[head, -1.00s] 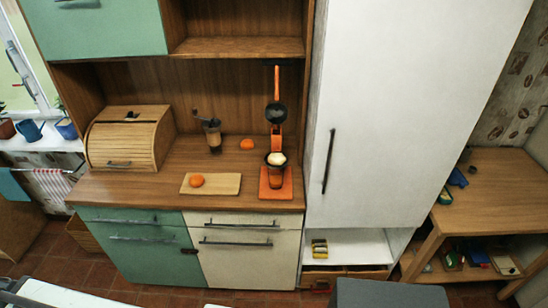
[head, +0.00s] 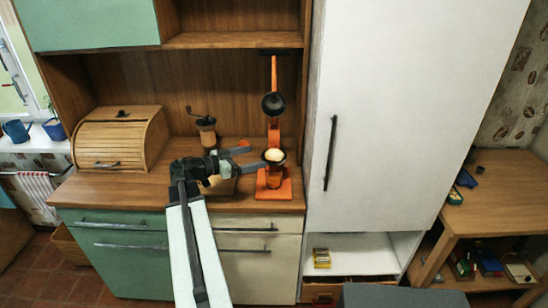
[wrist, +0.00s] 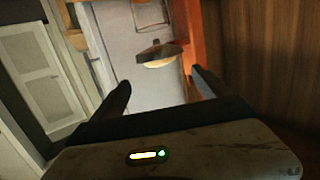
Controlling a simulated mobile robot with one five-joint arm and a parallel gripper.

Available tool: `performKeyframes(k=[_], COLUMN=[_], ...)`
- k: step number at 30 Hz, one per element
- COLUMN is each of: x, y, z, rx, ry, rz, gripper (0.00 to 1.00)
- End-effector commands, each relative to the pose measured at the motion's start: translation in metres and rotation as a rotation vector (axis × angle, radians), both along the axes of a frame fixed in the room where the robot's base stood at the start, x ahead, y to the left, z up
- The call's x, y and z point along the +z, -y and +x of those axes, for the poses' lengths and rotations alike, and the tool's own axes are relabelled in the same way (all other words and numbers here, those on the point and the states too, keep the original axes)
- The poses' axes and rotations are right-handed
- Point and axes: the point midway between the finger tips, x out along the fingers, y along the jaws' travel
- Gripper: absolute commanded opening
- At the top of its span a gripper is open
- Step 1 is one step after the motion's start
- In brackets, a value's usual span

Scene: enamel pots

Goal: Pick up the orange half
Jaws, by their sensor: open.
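My gripper (head: 254,156) is open and empty above the counter, its fingers pointing right at the orange press (head: 275,185). A pale rounded thing (head: 274,155) sits in the press's dark cup, just beyond the fingertips. I cannot tell whether it is an orange half or part of the press. In the wrist view my open gripper (wrist: 163,82) has a pale, warm-coloured rounded thing (wrist: 160,62) at a dark disc ahead, between the fingers and apart from them.
A wooden bread box (head: 115,140) and a coffee grinder (head: 206,130) stand left of the press. The cutting board (head: 222,187) is mostly hidden under my gripper. The tall white cabinet (head: 400,110) rises close on the press's right. The counter's front left is clear.

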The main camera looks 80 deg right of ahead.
Motion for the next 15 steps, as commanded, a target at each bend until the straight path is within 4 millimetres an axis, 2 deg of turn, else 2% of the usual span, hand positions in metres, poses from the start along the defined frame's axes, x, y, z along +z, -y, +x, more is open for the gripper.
performKeyframes(k=[6,11,15], x=[-0.005,-0.006,-0.013], y=[0.015,0.018,0.031], z=[-0.017,-0.020,-0.034], rx=[-0.001,0.002,-0.002], ry=[-0.001,0.000,0.000], rz=[0.004,0.005,0.004], gripper=[0.87,0.87,0.87])
